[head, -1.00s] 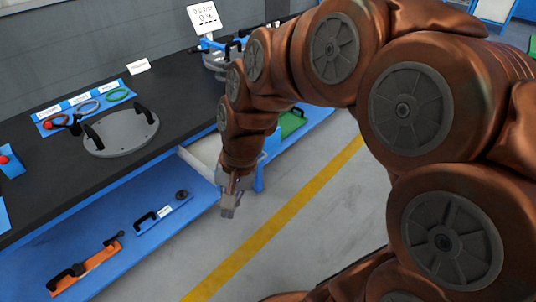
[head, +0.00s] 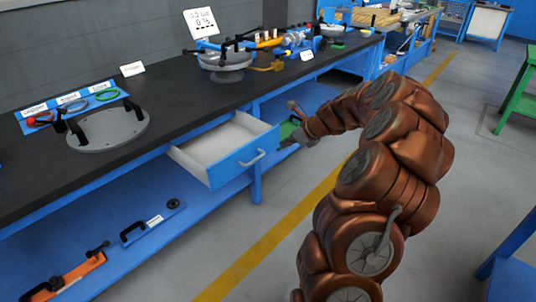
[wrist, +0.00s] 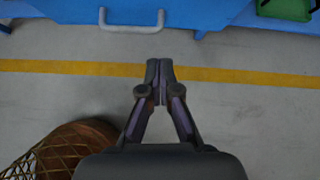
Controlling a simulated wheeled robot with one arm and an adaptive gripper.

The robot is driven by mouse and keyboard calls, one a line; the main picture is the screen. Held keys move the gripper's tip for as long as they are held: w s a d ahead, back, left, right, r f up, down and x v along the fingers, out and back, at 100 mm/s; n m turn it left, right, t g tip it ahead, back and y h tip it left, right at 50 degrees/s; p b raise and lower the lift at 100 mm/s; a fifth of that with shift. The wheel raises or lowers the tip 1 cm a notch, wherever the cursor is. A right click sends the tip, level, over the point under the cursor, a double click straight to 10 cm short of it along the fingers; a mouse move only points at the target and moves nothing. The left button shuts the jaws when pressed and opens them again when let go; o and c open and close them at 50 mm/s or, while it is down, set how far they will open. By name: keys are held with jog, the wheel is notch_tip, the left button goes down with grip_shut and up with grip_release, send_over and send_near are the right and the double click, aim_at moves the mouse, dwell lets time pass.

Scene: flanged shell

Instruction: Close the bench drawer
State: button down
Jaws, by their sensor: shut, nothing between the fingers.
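The bench drawer (head: 228,168) stands pulled out from under the dark bench top. It has a blue front, a white, empty-looking inside and a light grey bar handle (head: 252,159). The handle also shows at the top of the wrist view (wrist: 131,24). My gripper (head: 287,143) is to the right of the drawer front in the head view, apart from it. In the wrist view my gripper (wrist: 160,68) has its fingertips together with nothing between them, over bare floor, with the handle ahead and slightly left.
The bench top (head: 175,107) carries a grey flanged plate (head: 107,130), a round fixture (head: 224,62) and a sign. A blue lower shelf (head: 100,231) holds tools. A green item (head: 289,129) sits behind my gripper. Grey floor with a yellow line (head: 262,247) lies clear in front.

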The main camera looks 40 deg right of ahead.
jog(key=d+f+m, duration=0.1)
jog(key=d, duration=0.1)
jog(key=b, duration=0.1)
send_near(263, 149)
jog(key=x, duration=0.6)
jog(key=shift+f, duration=0.15)
jog(key=shift+a, duration=0.1)
jog(key=shift+w, duration=0.15)
